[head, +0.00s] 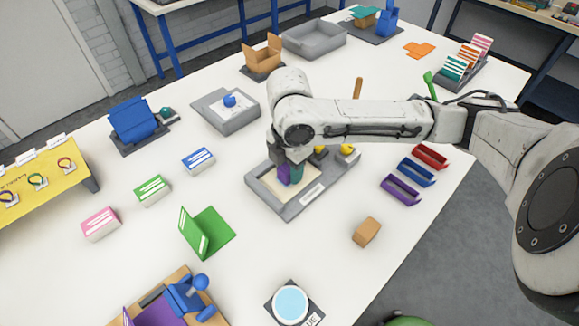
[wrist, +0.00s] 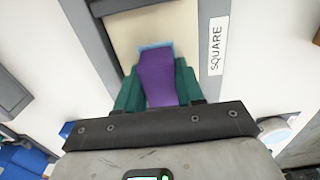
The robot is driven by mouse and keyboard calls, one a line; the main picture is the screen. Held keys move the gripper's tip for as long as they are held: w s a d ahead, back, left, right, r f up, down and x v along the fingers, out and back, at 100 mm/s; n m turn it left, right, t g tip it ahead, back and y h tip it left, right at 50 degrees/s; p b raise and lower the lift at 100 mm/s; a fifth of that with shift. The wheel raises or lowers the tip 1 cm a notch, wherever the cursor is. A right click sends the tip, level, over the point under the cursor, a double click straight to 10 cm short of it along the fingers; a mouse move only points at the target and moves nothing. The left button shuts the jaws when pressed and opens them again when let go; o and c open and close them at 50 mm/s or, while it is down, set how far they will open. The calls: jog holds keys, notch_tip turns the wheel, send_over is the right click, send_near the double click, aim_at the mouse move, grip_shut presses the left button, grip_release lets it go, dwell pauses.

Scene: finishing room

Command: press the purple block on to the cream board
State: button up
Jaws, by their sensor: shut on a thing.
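My gripper (head: 290,173) is shut on the purple block (head: 284,174), which also shows between the two green fingers in the wrist view (wrist: 158,76). The cream board (wrist: 122,30) lies flat in a grey tray (head: 290,213), and the block is held over it. A pale blue patch (wrist: 156,46) shows at the block's far end in the wrist view. I cannot tell whether the block touches the board. A label reading "SQUARE" (wrist: 216,47) is on the tray's side.
Yellow pieces (head: 347,149) stand at the tray's far right. An orange-brown block (head: 366,232) and red, blue and purple trays (head: 400,190) lie to the right. A green folder (head: 207,233) stands left of the tray. White table lies bare between them.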

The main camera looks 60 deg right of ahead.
dwell(0.3)
jog(key=o, duration=1.1)
jog(key=shift+c, duration=0.2)
jog(key=shift+o, duration=0.5)
jog(key=shift+o, duration=1.1)
jog(key=shift+r+p, duration=0.2)
jog(key=shift+p, duration=0.1)
jog(key=shift+r+p, duration=3.25)
jog(key=shift+r, duration=0.65)
